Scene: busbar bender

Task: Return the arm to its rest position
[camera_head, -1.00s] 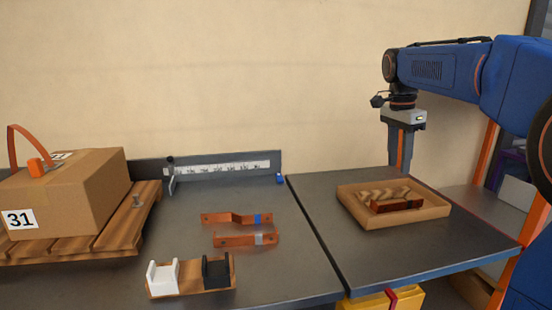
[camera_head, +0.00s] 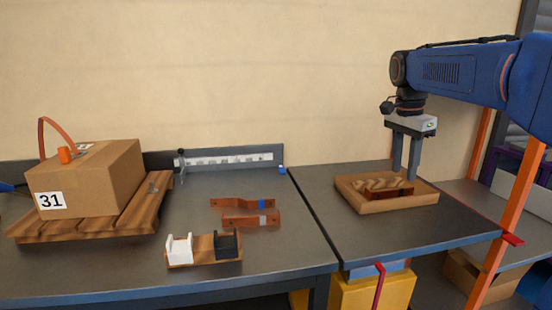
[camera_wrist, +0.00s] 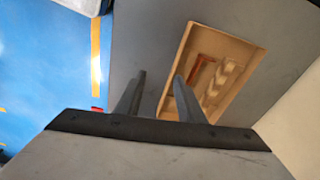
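My gripper (camera_head: 405,160) hangs from my blue arm, fingers pointing down, above the back right part of the wooden tray (camera_head: 372,207) on the right-hand table. Its two fingers stand apart with nothing between them; the wrist view also shows the open gripper (camera_wrist: 160,80). The tray holds a copper bar (camera_head: 392,193) and a pale wavy piece (camera_head: 382,183). In the wrist view the tray (camera_wrist: 255,72) lies beyond the fingers, with the copper bar (camera_wrist: 202,72) inside.
Two bent copper bars (camera_head: 242,203) lie on the left table, behind a holder with white and black blocks (camera_head: 203,262). A box marked 31 (camera_head: 105,185) sits on a pallet (camera_head: 80,227). A ruler fence (camera_head: 220,160) runs along the back. An orange post (camera_head: 510,220) stands right.

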